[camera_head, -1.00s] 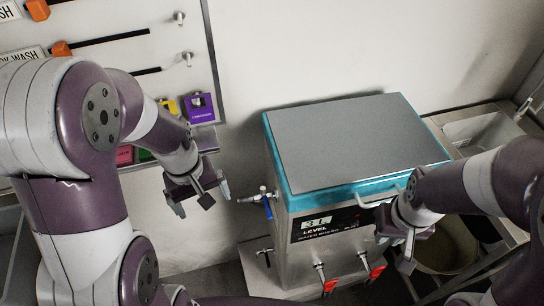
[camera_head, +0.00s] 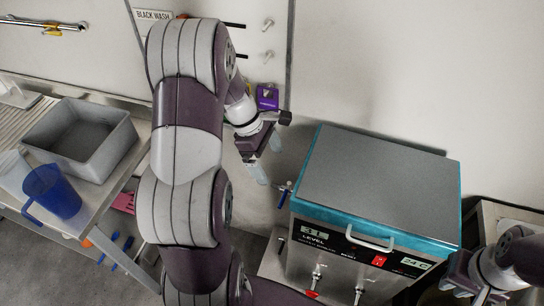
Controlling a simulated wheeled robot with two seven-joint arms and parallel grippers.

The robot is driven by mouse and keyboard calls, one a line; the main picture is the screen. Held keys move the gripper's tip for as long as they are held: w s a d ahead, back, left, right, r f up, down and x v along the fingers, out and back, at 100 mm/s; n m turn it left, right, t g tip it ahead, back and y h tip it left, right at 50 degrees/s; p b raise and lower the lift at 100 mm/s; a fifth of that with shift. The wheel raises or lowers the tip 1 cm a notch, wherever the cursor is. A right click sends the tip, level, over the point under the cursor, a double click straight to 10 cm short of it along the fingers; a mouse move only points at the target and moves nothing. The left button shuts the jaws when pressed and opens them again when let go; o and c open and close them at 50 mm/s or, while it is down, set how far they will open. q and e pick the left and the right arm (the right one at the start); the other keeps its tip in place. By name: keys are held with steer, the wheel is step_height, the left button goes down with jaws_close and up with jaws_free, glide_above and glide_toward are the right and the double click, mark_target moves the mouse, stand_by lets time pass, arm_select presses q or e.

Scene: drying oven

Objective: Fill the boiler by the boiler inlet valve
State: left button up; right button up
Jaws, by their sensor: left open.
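The boiler (camera_head: 375,185) is a steel box with a grey top and teal rim, right of centre, with a "3L LEVEL" display on its front. Its inlet valve, with a blue lever (camera_head: 284,194), sticks out from its left side. My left gripper (camera_head: 266,160) is open and empty, just above and left of the valve in the picture, apart from it. My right gripper (camera_head: 462,284) is at the lower right, by the boiler's front right corner. Its fingers are partly hidden and too unclear to read.
A red switch (camera_head: 379,260) and taps (camera_head: 358,292) are on the boiler's front. A grey bin (camera_head: 82,140) and a blue jug (camera_head: 52,192) stand on the steel counter at left. A purple-tagged wall panel (camera_head: 267,95) is behind my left arm.

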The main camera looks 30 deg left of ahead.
mark_target(284, 194)
arm_select(q)
steer(key=x, duration=1)
steer(key=shift+d+f, duration=0.1)
steer(key=shift+f, duration=0.35)
steer(key=shift+d+f+b, duration=0.15)
steer(key=shift+f+b, duration=0.15)
steer(key=shift+f, duration=0.15)
steer(key=c, duration=0.7)
steer(key=shift+r+m+p, duration=0.2)
steer(key=shift+m+p, duration=0.35)
steer(key=shift+m, duration=0.05)
steer(key=shift+a+m+g, duration=0.3)
steer(key=shift+m+g, duration=0.1)
steer(key=shift+m, duration=0.1)
steer(key=shift+w+a+f+m+g+p, duration=0.15)
steer(key=shift+a+m+g+p, duration=0.15)
steer(key=shift+m, duration=0.4)
